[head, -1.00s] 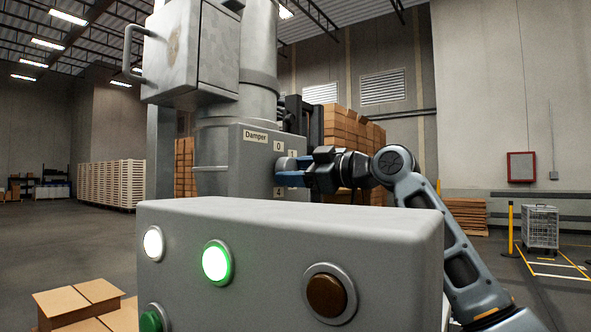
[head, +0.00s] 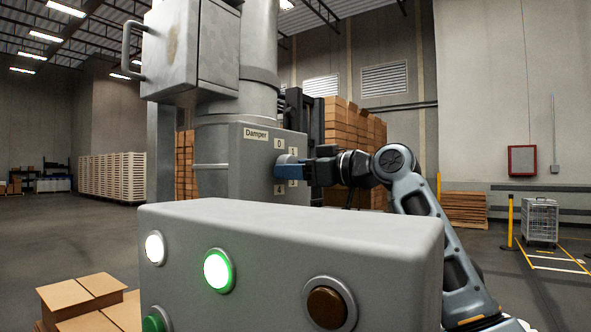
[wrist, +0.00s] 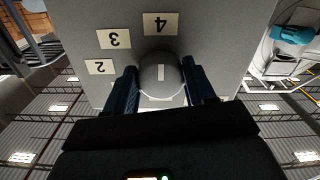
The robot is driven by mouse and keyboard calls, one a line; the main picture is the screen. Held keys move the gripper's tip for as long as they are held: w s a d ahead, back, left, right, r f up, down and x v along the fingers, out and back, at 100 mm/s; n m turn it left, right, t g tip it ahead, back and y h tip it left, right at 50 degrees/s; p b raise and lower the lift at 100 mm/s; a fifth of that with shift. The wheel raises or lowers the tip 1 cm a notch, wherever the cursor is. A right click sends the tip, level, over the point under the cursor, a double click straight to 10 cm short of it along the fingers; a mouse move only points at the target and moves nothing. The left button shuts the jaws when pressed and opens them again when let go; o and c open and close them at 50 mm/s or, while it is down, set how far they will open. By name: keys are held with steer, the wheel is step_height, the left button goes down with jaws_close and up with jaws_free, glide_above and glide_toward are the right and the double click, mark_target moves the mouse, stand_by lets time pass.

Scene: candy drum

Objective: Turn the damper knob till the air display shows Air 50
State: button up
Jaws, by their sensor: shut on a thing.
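The damper knob (wrist: 158,78) is a round grey knob with a pale line on its face. In the wrist view my gripper (wrist: 160,88) has one dark blue finger on each side of it and is shut on it. The knob's line points toward the label 4 (wrist: 161,24); labels 3 and 2 lie to the left. In the head view my gripper (head: 291,168) is at the grey damper housing (head: 226,160), below the label 0 and mostly covering the knob. The air display does not show in any view.
A grey control box (head: 290,222) with lit white and green buttons and a brown button stands in front of the damper housing. Cardboard boxes (head: 85,300) lie at lower left. Stacked brown boxes (head: 350,135) stand behind my arm.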

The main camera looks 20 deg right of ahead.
steer(key=o, duration=1)
steer(key=shift+o, duration=0.2)
steer(key=b+v, duration=0.2)
steer(key=v, duration=0.5)
steer(key=shift+s+d, duration=0.25)
steer(key=shift+s, duration=0.05)
